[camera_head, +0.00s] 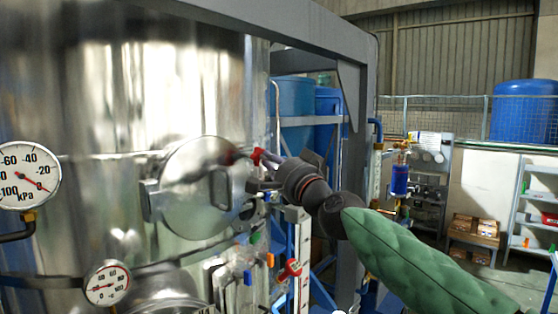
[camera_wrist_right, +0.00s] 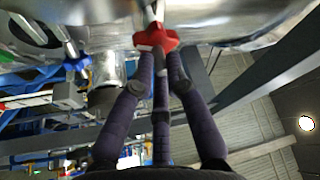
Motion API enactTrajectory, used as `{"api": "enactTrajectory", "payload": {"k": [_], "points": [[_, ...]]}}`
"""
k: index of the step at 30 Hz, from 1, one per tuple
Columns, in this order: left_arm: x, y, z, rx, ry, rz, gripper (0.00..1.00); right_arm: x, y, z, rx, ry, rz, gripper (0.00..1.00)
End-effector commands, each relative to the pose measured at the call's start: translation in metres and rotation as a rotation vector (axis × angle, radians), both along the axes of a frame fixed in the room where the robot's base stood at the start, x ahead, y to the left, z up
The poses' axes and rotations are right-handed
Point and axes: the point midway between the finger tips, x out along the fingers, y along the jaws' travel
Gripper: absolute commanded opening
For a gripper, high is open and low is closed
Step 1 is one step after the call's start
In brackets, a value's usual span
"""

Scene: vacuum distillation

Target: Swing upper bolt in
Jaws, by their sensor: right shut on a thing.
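The upper bolt's red star knob (camera_head: 257,156) is at the upper right edge of the round metal hatch (camera_head: 190,205) on the large steel vessel. In the right wrist view the red knob (camera_wrist_right: 156,38) is straight ahead, with its metal rod running up toward the vessel. My right gripper (camera_head: 264,172) reaches in from the right and is shut on the upper bolt; its dark fingers (camera_wrist_right: 160,72) sit around the knob's near side. The exact finger contact is partly hidden. A second star knob, blue (camera_wrist_right: 77,64), shows to the left in the wrist view. My left gripper is not in view.
A large pressure gauge (camera_head: 28,175) and a smaller gauge (camera_head: 107,283) are at the left. A grey frame post (camera_head: 362,120) stands behind my right arm. A red valve handle (camera_head: 289,270) is below the gripper. Shelving stands at the far right.

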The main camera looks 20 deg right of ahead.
Motion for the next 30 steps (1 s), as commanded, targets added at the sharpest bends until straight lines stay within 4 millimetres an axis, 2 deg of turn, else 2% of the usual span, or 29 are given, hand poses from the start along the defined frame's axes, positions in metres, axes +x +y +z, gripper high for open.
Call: {"api": "enactTrajectory", "payload": {"k": [1,12,13,15,25,30], "points": [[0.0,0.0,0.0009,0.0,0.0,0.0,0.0,-0.0031,-0.0029,0.0092,0.004,-0.017,-0.008,0.0],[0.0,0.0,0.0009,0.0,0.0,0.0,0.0,-0.0029,-0.003,0.0094,0.004,-0.019,-0.009,0.0],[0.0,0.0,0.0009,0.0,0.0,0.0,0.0,-0.0029,-0.003,0.0094,0.004,-0.019,-0.009,0.17],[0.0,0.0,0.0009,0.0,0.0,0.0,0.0,-0.0028,-0.003,0.0091,0.004,-0.018,-0.009,0.36],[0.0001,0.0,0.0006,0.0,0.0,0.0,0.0,-0.0011,-0.0009,0.0035,0.001,-0.007,-0.005,0.36],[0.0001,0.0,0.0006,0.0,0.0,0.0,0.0,-0.0085,-0.002,0.0016,0.001,-0.007,-0.004,0.36]]}}
